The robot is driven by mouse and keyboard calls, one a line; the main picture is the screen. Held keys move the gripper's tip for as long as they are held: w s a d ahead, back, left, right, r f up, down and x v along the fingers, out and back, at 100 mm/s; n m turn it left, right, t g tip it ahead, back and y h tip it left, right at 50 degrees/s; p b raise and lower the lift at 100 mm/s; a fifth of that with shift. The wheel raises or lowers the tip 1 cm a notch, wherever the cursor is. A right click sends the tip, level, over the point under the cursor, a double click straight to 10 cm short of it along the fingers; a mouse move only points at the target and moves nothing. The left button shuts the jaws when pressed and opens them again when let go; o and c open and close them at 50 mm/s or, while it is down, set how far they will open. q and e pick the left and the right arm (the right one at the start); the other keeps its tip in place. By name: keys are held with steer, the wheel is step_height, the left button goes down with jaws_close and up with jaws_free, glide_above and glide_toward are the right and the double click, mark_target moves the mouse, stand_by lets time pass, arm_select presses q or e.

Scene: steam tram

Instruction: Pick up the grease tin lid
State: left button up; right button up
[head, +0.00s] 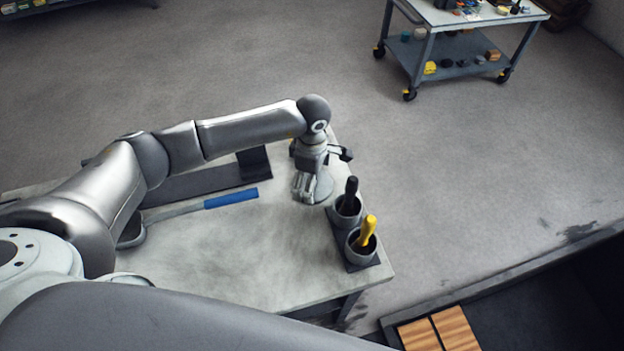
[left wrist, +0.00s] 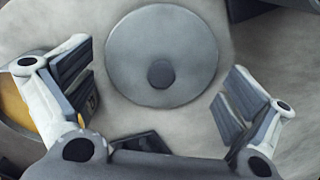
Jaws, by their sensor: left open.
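The grease tin lid is a flat round grey disc with a dark knob in its middle; it lies in the centre of the left wrist view (left wrist: 133,52). In the head view, the lid (head: 323,187) shows partly beside my left gripper (head: 306,194), on the right part of the workbench (head: 240,255). My left gripper (left wrist: 158,75) is open, with one finger on each side of the lid and bare gap between. I cannot tell its height above the lid. A round thing with orange-yellow inside (left wrist: 16,105) is partly hidden behind the left finger. My right gripper is out of view.
Two cups stand close to the lid at the bench's right edge, one with a black handle (head: 351,188), one with a yellow handle (head: 368,230). A blue-handled tool (head: 231,198) lies left of the gripper. A trolley (head: 470,70) stands far off. The bench's front middle is clear.

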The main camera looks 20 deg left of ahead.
arm_select(q)
steer(key=c, duration=1.1)
steer(key=shift+s, duration=0.25)
steer(key=c, duration=0.7)
steer(key=shift+c, duration=1.1)
